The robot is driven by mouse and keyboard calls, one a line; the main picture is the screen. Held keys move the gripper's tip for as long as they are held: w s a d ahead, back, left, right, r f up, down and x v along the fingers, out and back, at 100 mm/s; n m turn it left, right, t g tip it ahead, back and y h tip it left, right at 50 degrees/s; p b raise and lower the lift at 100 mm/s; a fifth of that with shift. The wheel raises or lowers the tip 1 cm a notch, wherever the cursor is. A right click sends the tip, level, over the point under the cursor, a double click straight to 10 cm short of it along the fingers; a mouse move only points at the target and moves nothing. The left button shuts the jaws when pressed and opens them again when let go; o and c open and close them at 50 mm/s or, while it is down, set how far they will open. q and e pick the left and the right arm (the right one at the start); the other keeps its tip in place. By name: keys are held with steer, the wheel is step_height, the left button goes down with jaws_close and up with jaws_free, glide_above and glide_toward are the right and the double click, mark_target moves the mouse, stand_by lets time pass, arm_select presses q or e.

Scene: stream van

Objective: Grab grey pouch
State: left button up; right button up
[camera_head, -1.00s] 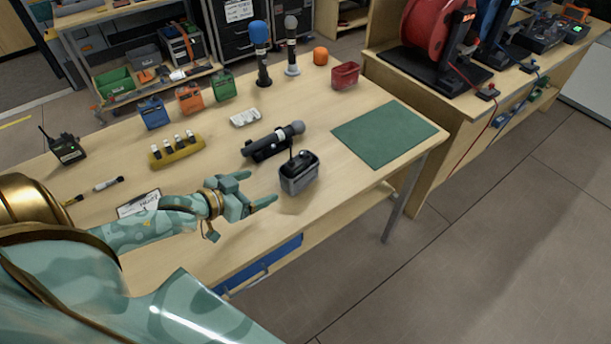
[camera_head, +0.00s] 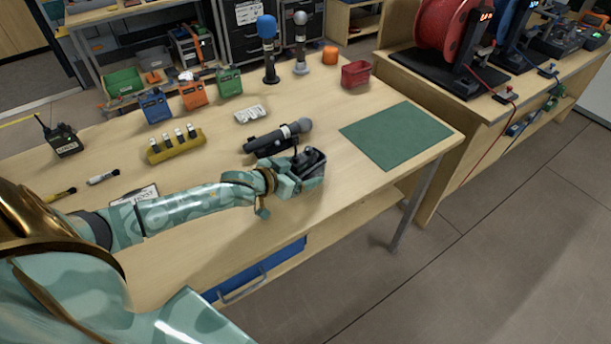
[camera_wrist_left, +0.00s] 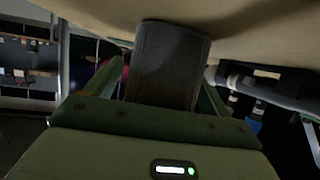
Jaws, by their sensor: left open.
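The grey pouch (camera_head: 313,163), dark with a black top and something upright sticking out of it, stands on the wooden table. My left gripper (camera_head: 298,178) is at the pouch, its fingers hiding part of it in the head view. In the left wrist view the pouch (camera_wrist_left: 170,62) is a dark ribbed block between the two fingers of my left gripper (camera_wrist_left: 160,88). The jaws are open, one finger on each side of the pouch. Whether either finger touches it I cannot tell. My right gripper is not in view.
A microphone (camera_head: 278,136) in a dark holder lies just behind the pouch. A green mat (camera_head: 396,136) is to the right. A yellow rack (camera_head: 176,147), small coloured packs and a red bin (camera_head: 355,74) stand farther back. The table's front edge is close to the gripper.

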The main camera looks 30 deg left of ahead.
arm_select(q)
steer(key=shift+r, duration=0.1)
steer(key=c, duration=1.1)
